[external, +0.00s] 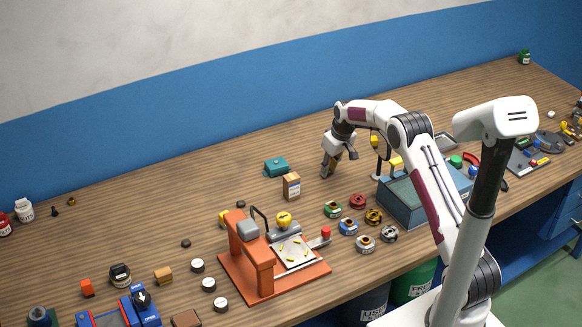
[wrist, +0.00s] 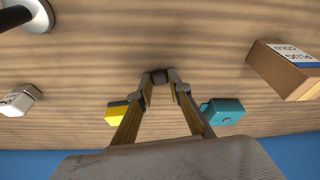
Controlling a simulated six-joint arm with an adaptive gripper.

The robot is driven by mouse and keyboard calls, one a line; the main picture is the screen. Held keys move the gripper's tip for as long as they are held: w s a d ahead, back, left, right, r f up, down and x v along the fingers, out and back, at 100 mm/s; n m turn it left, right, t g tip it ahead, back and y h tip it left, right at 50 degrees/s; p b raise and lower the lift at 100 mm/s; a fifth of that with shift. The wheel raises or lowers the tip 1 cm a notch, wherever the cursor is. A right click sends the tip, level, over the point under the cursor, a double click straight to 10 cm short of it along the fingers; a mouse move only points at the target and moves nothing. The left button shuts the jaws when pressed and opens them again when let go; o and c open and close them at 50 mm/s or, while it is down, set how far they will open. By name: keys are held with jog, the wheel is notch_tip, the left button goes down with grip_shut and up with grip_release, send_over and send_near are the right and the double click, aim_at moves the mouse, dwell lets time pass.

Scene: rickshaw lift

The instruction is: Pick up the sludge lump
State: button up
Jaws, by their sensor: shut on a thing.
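My gripper (external: 329,172) points down over the wooden bench, right of a small brown box, in the external view. In the wrist view its two fingertips (wrist: 161,78) are closed on a small dark lump (wrist: 160,76), which I take to be the sludge lump. The lump is mostly covered by the fingers, and I cannot make it out in the external view. I cannot tell whether it touches the bench. Another small dark lump (external: 185,243) lies on the bench at left.
The brown box (external: 291,185) and teal box (external: 276,167) stand left of my gripper. An orange press (external: 252,262), coloured spools (external: 358,201) and a blue-grey bin (external: 405,203) are nearer the front. The bench behind my gripper is mostly clear.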

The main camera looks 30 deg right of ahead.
jog(key=shift+r, duration=1.8)
jog(key=shift+s, duration=8.95)
jog(key=shift+f, duration=0.1)
jog(key=shift+s+a+r, duration=0.35)
jog(key=shift+s+a, duration=0.15)
jog(key=shift+a, duration=0.05)
jog(key=shift+s+a+r+m+h, duration=0.1)
jog(key=shift+s+a+r+m, duration=0.3)
jog(key=shift+s+a, duration=0.55)
jog(key=shift+s+a+r+m+h, duration=0.1)
jog(key=shift+s+a+r+m, duration=0.25)
jog(key=shift+s+a+r, duration=0.55)
jog(key=shift+s+a+r+m+h, duration=0.1)
jog(key=shift+s+a+m, duration=0.4)
jog(key=shift+s, duration=0.75)
